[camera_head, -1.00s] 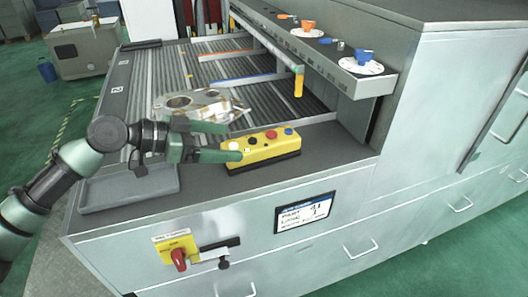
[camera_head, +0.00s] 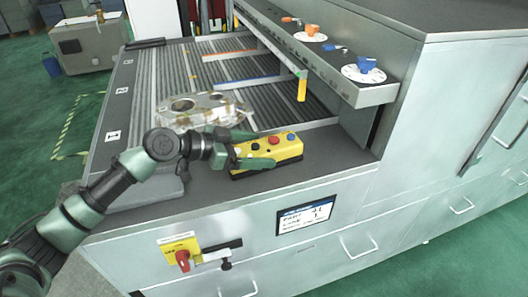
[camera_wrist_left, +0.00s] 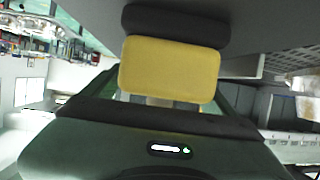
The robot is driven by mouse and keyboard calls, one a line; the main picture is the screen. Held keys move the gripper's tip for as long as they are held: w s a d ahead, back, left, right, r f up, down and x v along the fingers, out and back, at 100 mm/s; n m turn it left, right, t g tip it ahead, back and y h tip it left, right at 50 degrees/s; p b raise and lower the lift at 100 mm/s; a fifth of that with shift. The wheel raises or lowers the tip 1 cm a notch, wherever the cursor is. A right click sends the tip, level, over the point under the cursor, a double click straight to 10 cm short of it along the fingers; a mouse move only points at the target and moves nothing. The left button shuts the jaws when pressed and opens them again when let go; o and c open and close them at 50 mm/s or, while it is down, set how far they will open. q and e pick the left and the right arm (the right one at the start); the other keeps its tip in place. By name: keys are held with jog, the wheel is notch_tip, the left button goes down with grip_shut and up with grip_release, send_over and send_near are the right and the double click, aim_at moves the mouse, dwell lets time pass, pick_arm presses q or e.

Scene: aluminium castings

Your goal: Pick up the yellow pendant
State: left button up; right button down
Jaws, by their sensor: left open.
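The yellow pendant (camera_head: 284,151), a box with a black base and coloured buttons on top, lies on the dark ledge at the front of the machine. My left gripper (camera_head: 248,149) is open at the pendant's left end, with one finger on its far side and one on its near side. I cannot tell whether the fingers touch it. In the left wrist view, the pendant's yellow end (camera_wrist_left: 170,70) and black base sit between the spread fingers. The fingers hide part of the pendant's left end in the head view. My right gripper is not in view.
A metal casting (camera_head: 203,108) lies on the slatted roller bed just behind my left gripper. A grey tray (camera_head: 150,192) is partly hidden under my left arm. A rail with a yellow end (camera_head: 302,86) and a raised shelf (camera_head: 377,94) stand behind the pendant.

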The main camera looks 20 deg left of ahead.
pick_arm(q)
grip_shut()
jog(key=shift+r, duration=0.1)
jog(key=shift+r, duration=0.1)
